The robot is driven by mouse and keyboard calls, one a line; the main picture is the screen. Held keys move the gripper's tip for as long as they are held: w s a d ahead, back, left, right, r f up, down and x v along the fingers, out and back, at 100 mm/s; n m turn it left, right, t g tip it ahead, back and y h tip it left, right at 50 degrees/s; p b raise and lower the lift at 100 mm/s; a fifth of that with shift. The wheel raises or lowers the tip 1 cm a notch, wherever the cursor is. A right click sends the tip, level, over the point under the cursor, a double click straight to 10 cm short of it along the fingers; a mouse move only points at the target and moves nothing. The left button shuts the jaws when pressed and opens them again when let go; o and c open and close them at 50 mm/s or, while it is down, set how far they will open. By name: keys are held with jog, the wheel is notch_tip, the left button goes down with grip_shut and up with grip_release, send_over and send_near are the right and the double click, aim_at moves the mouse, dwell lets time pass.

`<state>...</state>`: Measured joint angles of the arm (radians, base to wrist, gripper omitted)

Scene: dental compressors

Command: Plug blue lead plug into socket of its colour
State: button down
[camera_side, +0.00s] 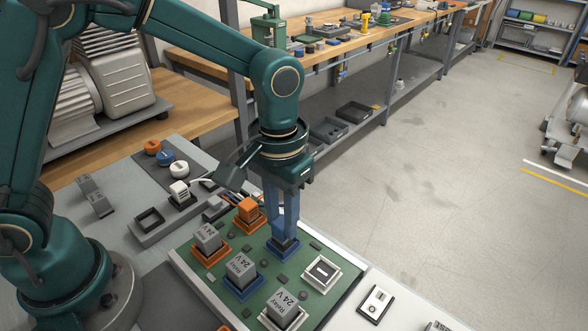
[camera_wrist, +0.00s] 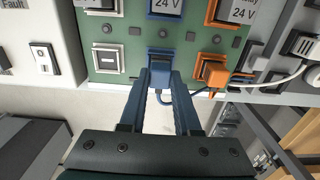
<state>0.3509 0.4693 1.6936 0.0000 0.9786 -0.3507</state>
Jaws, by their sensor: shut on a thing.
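My gripper (camera_side: 284,240) points down over the green board (camera_side: 225,291), its blue fingers shut on the blue lead plug. The blue plug (camera_wrist: 160,73) shows between the fingertips in the wrist view, with a bit of blue lead (camera_wrist: 166,99) behind it. The plug is at the blue socket (camera_side: 281,253), which also shows in the wrist view (camera_wrist: 161,51). The fingers hide most of the plug in the side view. I cannot tell how deep it sits in the socket.
An orange plug (camera_side: 247,210) stands in an orange socket left of my gripper. An empty white socket (camera_side: 321,272) is to its right. Grey 24 V relays (camera_side: 241,267) stand in front. A white plug (camera_side: 179,189) with a white lead is further left.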

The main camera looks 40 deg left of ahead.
jog(key=shift+f, duration=0.65)
dwell(0.4)
jog(key=shift+c, duration=1.1)
grip_release()
jog(key=shift+r, duration=3.5)
